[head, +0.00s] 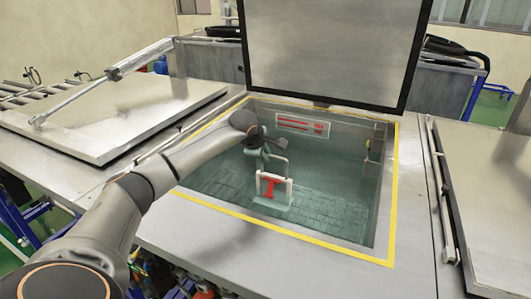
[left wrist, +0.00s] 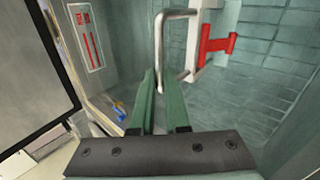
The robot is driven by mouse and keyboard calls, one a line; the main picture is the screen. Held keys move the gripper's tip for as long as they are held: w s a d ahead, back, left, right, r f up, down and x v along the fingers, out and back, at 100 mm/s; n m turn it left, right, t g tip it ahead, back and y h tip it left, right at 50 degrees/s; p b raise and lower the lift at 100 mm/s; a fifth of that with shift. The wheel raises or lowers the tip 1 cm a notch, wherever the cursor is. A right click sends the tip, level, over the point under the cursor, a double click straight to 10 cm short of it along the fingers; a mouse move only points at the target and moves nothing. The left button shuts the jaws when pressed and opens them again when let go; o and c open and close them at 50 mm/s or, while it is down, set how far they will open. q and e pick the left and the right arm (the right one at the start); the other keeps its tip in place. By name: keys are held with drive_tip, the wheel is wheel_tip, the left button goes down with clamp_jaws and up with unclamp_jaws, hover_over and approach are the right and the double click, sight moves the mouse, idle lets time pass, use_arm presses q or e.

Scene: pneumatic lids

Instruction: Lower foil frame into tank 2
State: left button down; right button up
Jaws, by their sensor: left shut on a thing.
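The foil frame (head: 288,189) is a pale upright frame with a red piece (head: 269,188) in it. It hangs within the opening of the tiled tank (head: 210,200), which is edged in yellow. My left gripper (head: 266,147) reaches over the tank from the left and is shut on the frame's handle. In the left wrist view the green fingers (left wrist: 161,82) close around the bent pale handle (left wrist: 158,38), with the red piece (left wrist: 216,45) beyond to the right. I cannot tell whether the frame touches the tank floor. My right gripper is not in view.
The tank's lid (head: 335,45) stands raised behind the opening. A closed lid (head: 110,115) with a strut lies left, and another closed lid (head: 495,190) lies right. A red-marked label (head: 303,125) is on the back wall. The tank's right part is clear.

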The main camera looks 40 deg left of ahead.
sight(266, 174)
use_arm(q)
drive_tip(key=shift+f+b, duration=0.9)
drive_tip(key=shift+f, duration=0.65)
drive_tip(key=shift+f+b, duration=0.45)
drive_tip(key=shift+f, duration=0.45)
drive_tip(key=shift+f+b, duration=0.2)
drive_tip(key=shift+b, duration=0.1)
drive_tip(key=shift+f, duration=0.25)
drive_tip(key=shift+f+b, duration=0.25)
drive_tip(key=shift+b, duration=0.1)
